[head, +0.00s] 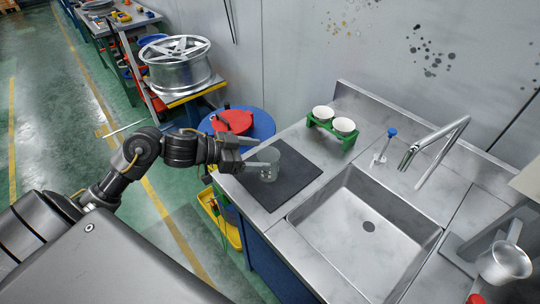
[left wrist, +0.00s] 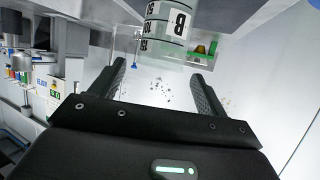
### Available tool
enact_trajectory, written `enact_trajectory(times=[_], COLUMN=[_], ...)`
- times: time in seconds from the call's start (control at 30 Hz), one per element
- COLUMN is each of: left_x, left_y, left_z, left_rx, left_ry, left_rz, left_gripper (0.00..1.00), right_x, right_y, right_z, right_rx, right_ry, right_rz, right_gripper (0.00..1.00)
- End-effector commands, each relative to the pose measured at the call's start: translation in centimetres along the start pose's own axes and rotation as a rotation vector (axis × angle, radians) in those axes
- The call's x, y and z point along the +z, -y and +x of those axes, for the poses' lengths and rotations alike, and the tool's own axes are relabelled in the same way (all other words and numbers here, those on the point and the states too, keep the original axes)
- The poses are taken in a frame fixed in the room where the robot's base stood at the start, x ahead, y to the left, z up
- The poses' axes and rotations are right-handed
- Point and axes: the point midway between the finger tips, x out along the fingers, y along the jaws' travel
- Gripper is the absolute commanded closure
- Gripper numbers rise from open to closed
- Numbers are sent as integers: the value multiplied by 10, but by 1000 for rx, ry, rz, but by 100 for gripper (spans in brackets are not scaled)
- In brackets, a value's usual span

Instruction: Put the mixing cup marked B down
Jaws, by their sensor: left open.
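The clear mixing cup (head: 267,174) stands upright on the dark mat (head: 298,177) at the left end of the sink counter. In the left wrist view the cup (left wrist: 168,22) shows upside down, with a black B on a white label and printed measure marks. My left gripper (head: 263,153) reaches in from the left at the cup, its two fingers apart. In the left wrist view the open fingers (left wrist: 158,72) have clear space between them, and the cup lies beyond their tips. My right gripper does not show.
A steel sink (head: 365,225) lies right of the mat, with a tap (head: 435,143) behind it. A blue drum (head: 257,122) and a wheel rim (head: 180,66) stand left of the counter.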

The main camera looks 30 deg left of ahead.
Motion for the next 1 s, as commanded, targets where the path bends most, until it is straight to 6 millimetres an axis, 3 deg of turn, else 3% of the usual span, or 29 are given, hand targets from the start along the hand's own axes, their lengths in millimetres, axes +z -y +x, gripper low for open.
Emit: enact_trajectory(times=[0.2, 0.33, 1.0], left_x=[2, 2, 0], left_y=[-1, 0, 0], left_z=[-43, -56, -64], left_rx=[1, 0, 0], left_ry=[5, 2, 0], left_rz=[2, -1, -1], left_gripper=[24, 24, 24], right_x=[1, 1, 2], right_y=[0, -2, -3], right_z=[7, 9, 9], right_rx=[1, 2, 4], right_ry=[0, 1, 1], right_rz=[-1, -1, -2], right_gripper=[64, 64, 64])
